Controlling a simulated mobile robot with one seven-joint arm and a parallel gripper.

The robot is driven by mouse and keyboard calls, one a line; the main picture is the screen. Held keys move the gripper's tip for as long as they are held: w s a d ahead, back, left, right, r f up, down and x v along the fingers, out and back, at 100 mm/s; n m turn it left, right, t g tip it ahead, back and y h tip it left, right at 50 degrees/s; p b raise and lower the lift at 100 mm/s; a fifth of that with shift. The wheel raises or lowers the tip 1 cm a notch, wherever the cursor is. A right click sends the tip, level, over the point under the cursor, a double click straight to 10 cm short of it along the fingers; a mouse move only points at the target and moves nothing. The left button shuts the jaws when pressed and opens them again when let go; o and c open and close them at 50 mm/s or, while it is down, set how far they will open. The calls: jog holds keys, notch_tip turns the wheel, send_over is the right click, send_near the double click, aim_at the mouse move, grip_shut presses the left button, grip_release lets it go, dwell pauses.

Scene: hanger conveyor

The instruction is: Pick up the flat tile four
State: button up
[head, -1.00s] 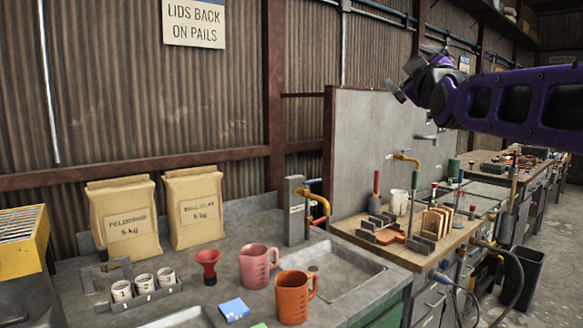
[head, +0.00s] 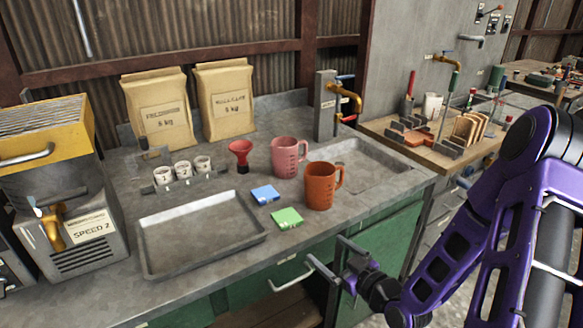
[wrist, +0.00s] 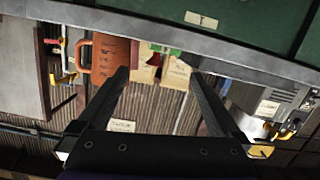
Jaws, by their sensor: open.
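No number four is readable on any tile. A flat green square (head: 287,218) and a flat blue square (head: 265,194) lie on the grey counter; I cannot tell if they are tiles. On the wooden bench at right, several tan tiles (head: 468,127) stand upright in a rack, and an orange-brown flat piece (head: 414,139) lies beside a dark holder. My gripper (head: 324,249) is open and empty, in front of the counter's front edge, apart from all of these. In the wrist view its two fingers (wrist: 160,75) are spread with nothing between them.
An empty metal tray (head: 200,232) lies left. A sink (head: 370,165) and tap (head: 347,95) are at right.

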jog(key=m, duration=0.1)
send_near(287, 217)
jog(key=shift+w+a+f+m, duration=0.3)
jog(key=shift+w+a+f, duration=0.15)
jog(key=shift+w+a, duration=0.35)
jog(key=shift+p+x, duration=0.35)
jog(key=shift+x, duration=2.8)
jog(key=shift+w+d+r, duration=0.15)
jog(key=shift+d+r, duration=0.05)
jog(key=c, duration=1.2)
